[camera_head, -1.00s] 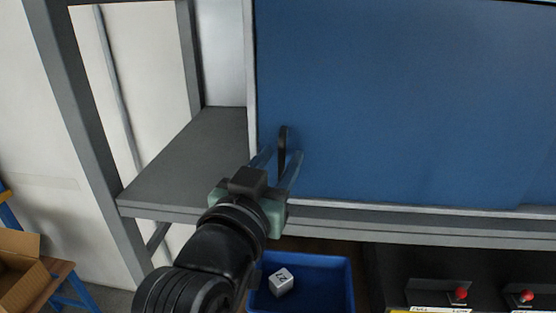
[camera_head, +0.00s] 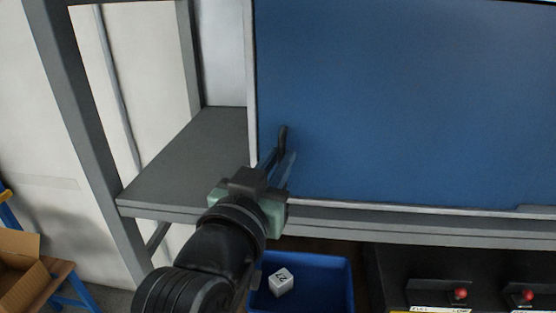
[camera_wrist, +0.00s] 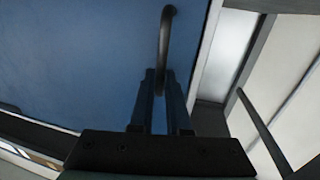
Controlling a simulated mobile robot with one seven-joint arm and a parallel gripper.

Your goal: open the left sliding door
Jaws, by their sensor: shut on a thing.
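The left sliding door is a large blue panel (camera_head: 400,100) in a pale frame, and it stands closed across the part of the cabinet in view. Its black bar handle (camera_head: 283,141) is near the door's lower left edge. My gripper (camera_head: 279,163) is shut on the lower part of the handle. In the wrist view the door (camera_wrist: 80,60) fills the left, and the handle (camera_wrist: 165,40) rises from between the two fingers of my gripper (camera_wrist: 163,85).
A grey open shelf (camera_head: 185,160) with posts is left of the door. Below are a blue bin (camera_head: 325,280) holding a white cube (camera_head: 281,281) and a black panel with red knobs (camera_head: 460,293). A cardboard box (camera_head: 20,270) sits at the lower left.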

